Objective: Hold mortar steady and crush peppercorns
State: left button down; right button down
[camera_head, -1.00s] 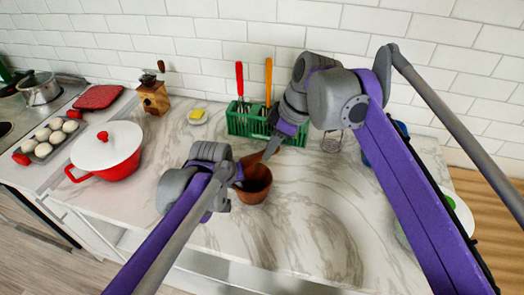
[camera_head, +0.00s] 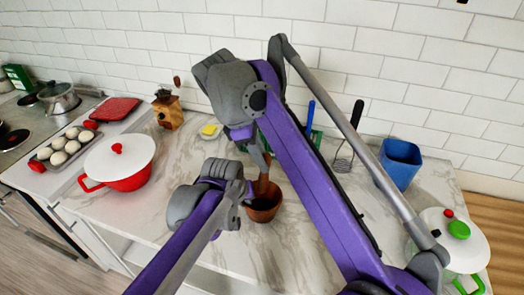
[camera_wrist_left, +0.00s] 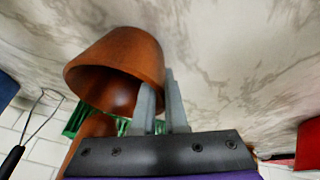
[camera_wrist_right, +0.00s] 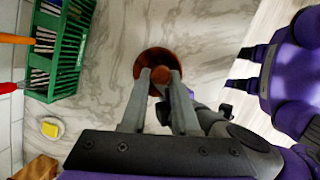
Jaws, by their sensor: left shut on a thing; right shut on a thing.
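The brown mortar (camera_head: 264,208) stands on the marble counter. It also shows in the left wrist view (camera_wrist_left: 118,50) and the right wrist view (camera_wrist_right: 150,60). My left gripper (camera_head: 246,194) is shut on its rim from the left, with one finger inside the cup and one outside (camera_wrist_left: 162,100). My right gripper (camera_head: 264,160) is above the mortar, shut on the brown pestle (camera_head: 263,181). The pestle's round end shows between the right fingers in the right wrist view (camera_wrist_right: 161,75). The pestle's lower end is inside the mortar. The peppercorns cannot be seen.
A green rack (camera_wrist_right: 65,50) is behind the mortar. A blue container (camera_head: 397,165) and a white-lidded pot (camera_head: 452,240) stand right.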

jog(key=shift+f, duration=0.85)
jog(key=shift+w+a+f, duration=0.1)
jog(key=shift+w+f, duration=0.05)
jog(key=shift+f, duration=1.7)
jog(key=shift+s+d+f, duration=0.2)
jog(key=shift+d, duration=0.6)
jog(key=shift+f, duration=0.1)
jog(key=shift+f, duration=0.95)
